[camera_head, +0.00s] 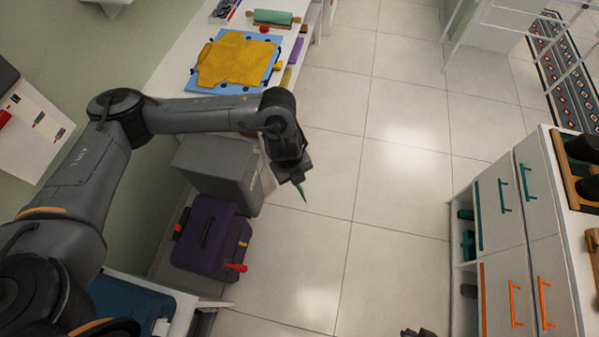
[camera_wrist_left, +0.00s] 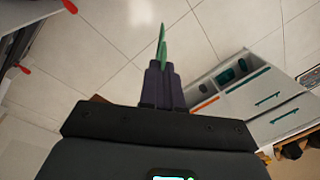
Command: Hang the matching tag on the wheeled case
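My left gripper (camera_head: 297,178) is over the open floor, right of the cases. Its fingers (camera_wrist_left: 161,78) look closed on a thin green piece, probably a tag (camera_wrist_left: 162,46); its green tip (camera_head: 301,192) also shows in the head view. A purple case (camera_head: 203,238) with a dark handle on top stands on the floor at the left, with a red piece (camera_head: 237,267) at its lower right. I cannot tell whether that is a tag. A dark bit (camera_head: 418,333) at the bottom edge may be my right gripper; its fingers cannot be made out.
A grey box (camera_head: 219,168) stands behind the purple case, and a blue bin (camera_head: 128,303) is in front. A white table holds a yellow cloth (camera_head: 236,60) on a blue mat. A white drawer cabinet (camera_head: 508,240) stands at the right. The tiled floor between is clear.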

